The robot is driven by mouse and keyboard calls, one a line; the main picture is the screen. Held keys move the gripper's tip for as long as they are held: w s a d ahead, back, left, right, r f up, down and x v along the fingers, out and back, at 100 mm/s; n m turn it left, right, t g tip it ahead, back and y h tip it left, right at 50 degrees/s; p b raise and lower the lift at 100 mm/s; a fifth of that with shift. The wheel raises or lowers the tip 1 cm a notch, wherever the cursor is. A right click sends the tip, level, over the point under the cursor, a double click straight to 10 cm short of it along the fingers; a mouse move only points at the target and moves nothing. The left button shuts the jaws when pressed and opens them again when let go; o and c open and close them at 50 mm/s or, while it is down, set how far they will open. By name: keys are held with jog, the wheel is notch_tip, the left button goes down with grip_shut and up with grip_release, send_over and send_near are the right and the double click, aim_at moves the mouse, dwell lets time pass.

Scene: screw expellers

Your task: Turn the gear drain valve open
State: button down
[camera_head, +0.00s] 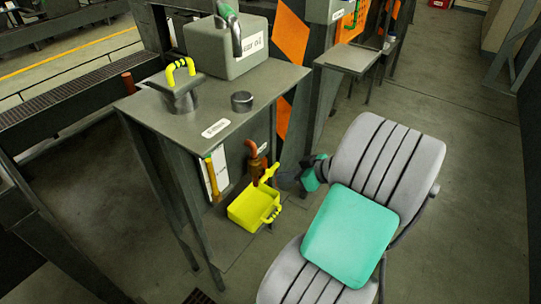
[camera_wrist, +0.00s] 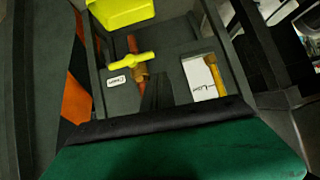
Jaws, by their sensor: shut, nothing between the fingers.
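The gear drain valve (camera_head: 257,165) is a brown-orange pipe fitting with a yellow handle (camera_head: 269,174), set below the bench top. In the wrist view, the yellow handle (camera_wrist: 131,58) lies roughly crosswise over the brown valve body (camera_wrist: 139,76), beside a small white label. My gripper (camera_head: 282,179) is close to the right of the handle in the head view. In the wrist view its dark fingers (camera_wrist: 157,86) are together and empty, just beside the valve. I cannot tell whether they touch it.
A yellow container (camera_head: 250,208) stands under the valve. A white level plate (camera_head: 217,172) with an orange-yellow tube is to the left. On the bench top (camera_head: 215,108) are a funnel (camera_head: 181,92), a dark round cap (camera_head: 242,101) and an oil can (camera_head: 225,50). Open floor lies right.

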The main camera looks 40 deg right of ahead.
jog(key=s+d+r+t, duration=0.2)
jog(key=d+r, duration=0.1)
send_near(267, 172)
jog(key=w+a+r, duration=0.2)
jog(key=w+a, duration=0.1)
jog(key=a, duration=0.1)
jog(key=f, duration=0.1)
jog(key=f+b, duration=0.1)
jog(key=w+f, duration=0.1)
jog(key=f, duration=0.1)
jog(key=shift+w+a, duration=0.1)
jog(key=shift+a, duration=0.15)
